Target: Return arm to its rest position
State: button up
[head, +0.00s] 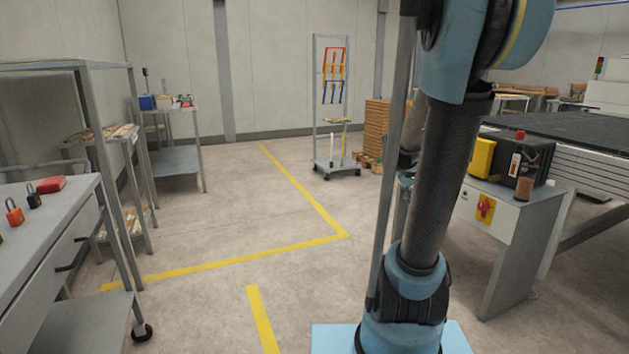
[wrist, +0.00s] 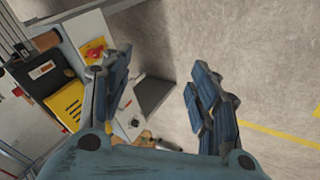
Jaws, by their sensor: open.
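My gripper (wrist: 160,95) shows in the wrist view with its two dark blue fingers spread apart and nothing between them. Below and beyond it are the concrete floor and the side of a white control cabinet. My blue and black arm stands upright right of centre in the head view and hides part of the scene behind it. In the head view the gripper is mostly hidden behind the arm, beside the cabinet (head: 518,215).
The cabinet carries a red-and-yellow switch (head: 485,208), and a black box (head: 522,160) stands on it. A grey drawer cart (head: 62,245) with padlocks is at left. A wheeled rack (head: 333,165) stands at the back. The floor between yellow lines is clear.

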jog(key=s+a+f+g+y, duration=0.1)
jog(key=s+a+f+y, duration=0.2)
jog(key=s+a, duration=0.5)
jog(key=s+a+f+y, duration=0.3)
jog(key=s+a+f, duration=0.2)
jog(key=s, duration=0.9)
jog(key=a, duration=0.3)
jog(key=shift+s+a+g, duration=0.2)
jog(key=shift+s+g, duration=0.05)
jog(key=shift+g, duration=0.15)
jog(key=shift+f, duration=0.1)
jog(key=c, duration=0.4)
jog(key=shift+a, duration=0.1)
jog(key=shift+c, duration=0.7)
